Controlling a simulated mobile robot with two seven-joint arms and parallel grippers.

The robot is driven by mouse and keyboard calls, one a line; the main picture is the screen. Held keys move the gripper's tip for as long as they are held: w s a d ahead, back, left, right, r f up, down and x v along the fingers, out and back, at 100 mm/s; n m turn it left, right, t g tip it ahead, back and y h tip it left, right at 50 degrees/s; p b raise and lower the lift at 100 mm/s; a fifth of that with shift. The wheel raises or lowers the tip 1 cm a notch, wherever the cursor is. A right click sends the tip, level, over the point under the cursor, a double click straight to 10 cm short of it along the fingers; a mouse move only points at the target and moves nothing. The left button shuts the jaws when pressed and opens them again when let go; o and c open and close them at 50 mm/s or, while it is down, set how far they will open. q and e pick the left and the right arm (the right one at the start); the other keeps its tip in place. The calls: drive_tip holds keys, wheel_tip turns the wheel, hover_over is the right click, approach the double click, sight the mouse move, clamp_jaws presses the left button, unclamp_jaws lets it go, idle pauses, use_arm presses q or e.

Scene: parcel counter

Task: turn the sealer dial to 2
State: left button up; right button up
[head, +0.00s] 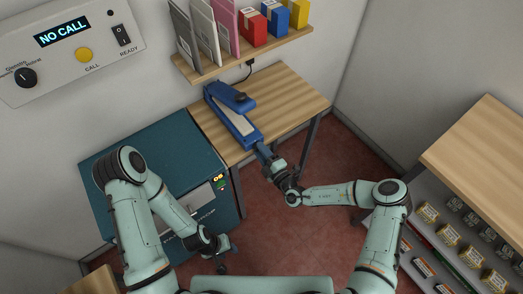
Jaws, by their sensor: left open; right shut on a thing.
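The blue sealer (232,118), with a pale strip along its length, lies on the wooden table at the back, slanting from upper left to lower right. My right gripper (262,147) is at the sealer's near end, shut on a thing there. That is most likely the sealer dial, which the fingers hide; its number cannot be read. My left gripper (229,254) is open, low in front of the teal cabinet and well apart from the sealer.
The wooden table (288,92) is bare right of the sealer. A shelf (248,54) with boxes and envelopes hangs above. The teal cabinet (133,146), with a small lit display, stands left. A wall panel (72,54) reads NO CALL. A stocked wooden-topped counter (480,148) stands right.

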idle(0.5)
drive_tip(key=o, duration=1.1)
drive_tip(key=shift+c, duration=0.2)
use_arm(q)
drive_tip(key=shift+r, duration=0.1)
drive_tip(key=s+f+b, duration=0.2)
drive_tip(key=f, duration=0.1)
drive_tip(key=shift+s, duration=0.35)
use_arm(e)
drive_tip(key=v, duration=1.3)
drive_tip(key=shift+s, duration=0.25)
drive_tip(key=shift+f, duration=0.1)
